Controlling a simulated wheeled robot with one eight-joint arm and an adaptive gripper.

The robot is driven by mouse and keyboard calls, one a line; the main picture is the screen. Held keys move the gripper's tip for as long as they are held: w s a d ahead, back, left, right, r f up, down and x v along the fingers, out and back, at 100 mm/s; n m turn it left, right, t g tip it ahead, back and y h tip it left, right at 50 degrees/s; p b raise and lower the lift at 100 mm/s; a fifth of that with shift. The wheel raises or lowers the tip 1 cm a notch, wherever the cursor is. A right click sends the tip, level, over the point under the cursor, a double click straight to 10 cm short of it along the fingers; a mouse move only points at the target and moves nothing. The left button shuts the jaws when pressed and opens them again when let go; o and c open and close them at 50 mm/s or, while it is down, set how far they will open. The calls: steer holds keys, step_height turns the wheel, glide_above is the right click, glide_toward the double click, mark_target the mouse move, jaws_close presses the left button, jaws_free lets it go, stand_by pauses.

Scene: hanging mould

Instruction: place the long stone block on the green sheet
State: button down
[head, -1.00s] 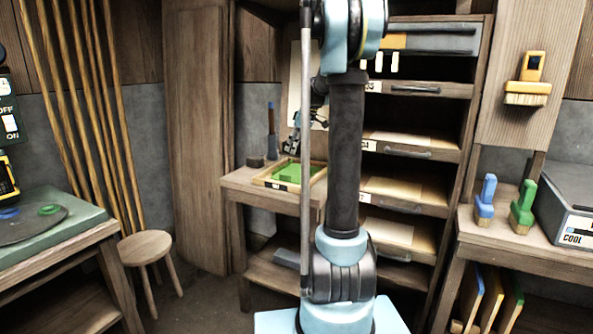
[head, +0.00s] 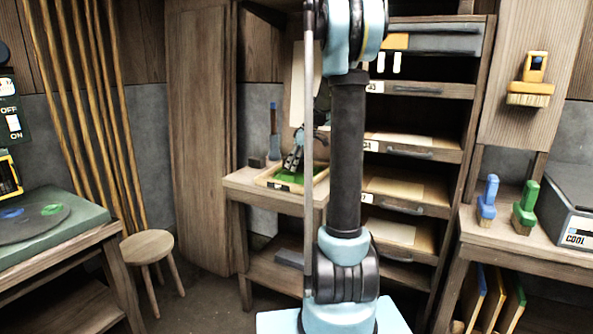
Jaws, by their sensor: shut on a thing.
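The green sheet (head: 317,172) lies inside a shallow wooden tray (head: 280,184) on the small workbench. My gripper (head: 291,164) is low over the left part of the tray, tilted downward. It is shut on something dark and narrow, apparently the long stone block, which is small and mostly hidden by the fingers. I cannot tell whether the held thing touches the sheet. My arm column hides the right side of the bench.
A short dark block (head: 256,161) and an upright blue-topped tool (head: 274,135) stand at the back left of the bench. A long grey block (head: 290,257) lies on the lower shelf. A drawer rack (head: 415,153) stands to the right, a stool (head: 147,247) to the left.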

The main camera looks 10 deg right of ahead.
mark_target(302, 160)
steer(key=shift+f, duration=1.3)
steer(key=c, duration=0.9)
jaws_free()
steer(key=shift+c, duration=0.2)
steer(key=shift+v, duration=3.8)
